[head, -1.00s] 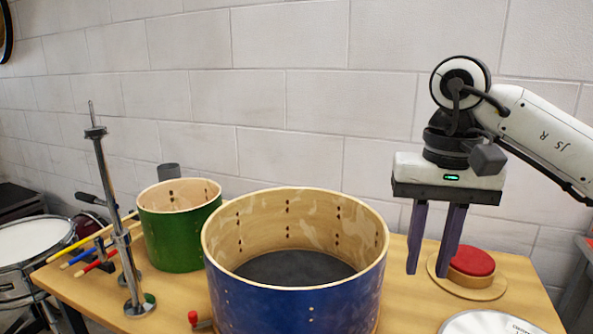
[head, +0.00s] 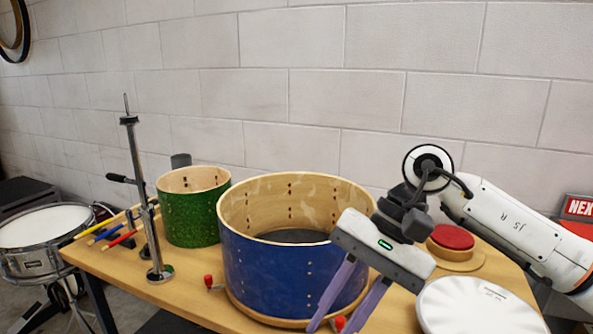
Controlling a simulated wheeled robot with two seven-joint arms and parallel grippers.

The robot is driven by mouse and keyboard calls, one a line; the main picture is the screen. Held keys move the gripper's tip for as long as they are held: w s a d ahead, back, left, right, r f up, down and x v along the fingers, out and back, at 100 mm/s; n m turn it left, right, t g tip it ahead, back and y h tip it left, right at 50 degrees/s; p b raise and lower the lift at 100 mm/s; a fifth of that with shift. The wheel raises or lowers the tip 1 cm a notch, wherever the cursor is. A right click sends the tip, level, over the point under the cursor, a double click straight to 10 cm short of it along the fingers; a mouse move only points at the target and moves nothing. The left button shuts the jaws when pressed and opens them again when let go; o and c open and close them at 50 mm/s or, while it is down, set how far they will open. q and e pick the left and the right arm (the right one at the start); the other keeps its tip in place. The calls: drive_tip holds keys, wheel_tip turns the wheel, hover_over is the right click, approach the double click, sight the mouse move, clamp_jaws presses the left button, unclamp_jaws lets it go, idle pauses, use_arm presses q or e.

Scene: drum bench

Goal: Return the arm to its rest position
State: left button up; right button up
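My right gripper (head: 335,308) is low in front of the blue drum shell (head: 265,273), tilted with its two purple fingers pointing down and left. The fingers are apart and I see nothing held between them; the lower tips reach the picture's bottom edge. The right arm comes in from the right. The gripper hides the blue shell's right front. My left gripper is not in the head view.
A green drum shell (head: 195,217) and a metal stand (head: 142,200) are at left. A red-topped round pad (head: 452,238) and a white drumhead (head: 480,308) are at right. A red-knobbed tool (head: 208,281) lies near the blue shell. A snare drum (head: 45,228) stands beside the bench.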

drive_tip(key=s+a+r+m+g+y, duration=0.1)
drive_tip(key=s+a+m+y, duration=0.2)
drive_tip(key=a+m+y, duration=0.25)
drive_tip(key=s+a+r+m+g+y, duration=0.1)
drive_tip(key=s+a+m+g+y, duration=0.1)
drive_tip(key=a+m+y, duration=0.35)
drive_tip(key=w+d+f+m+t+y, duration=0.2)
drive_tip(key=w+m+t, duration=0.2)
drive_tip(key=m+t, duration=0.65)
drive_tip(key=w+d+f+m+t+y, duration=0.15)
drive_tip(key=w+m+t, duration=0.4)
drive_tip(key=m, duration=0.85)
drive_tip(key=d+f+m+t+h, duration=0.7)
drive_tip(key=f+m+h, duration=0.25)
drive_tip(key=m, duration=0.35)
drive_tip(key=s+d+f+m+g+h, duration=0.25)
drive_tip(key=d+f+m+h, duration=0.25)
drive_tip(key=f+m, duration=0.5)
drive_tip(key=s+d+f+m+g+h, duration=0.1)
drive_tip(key=s+d+f+m+g, duration=0.2)
drive_tip(key=s+f, duration=0.5)
drive_tip(key=s+d+f+m+g+h, duration=0.2)
drive_tip(key=s+d+f+m+g, duration=0.1)
drive_tip(key=s+f, duration=0.6)
wheel_tip(320, 180, down, 2)
drive_tip(key=shift+s+d+f+m+h, duration=0.1)
drive_tip(key=shift+s+d+m+h, duration=0.2)
drive_tip(key=shift+d+m, duration=0.25)
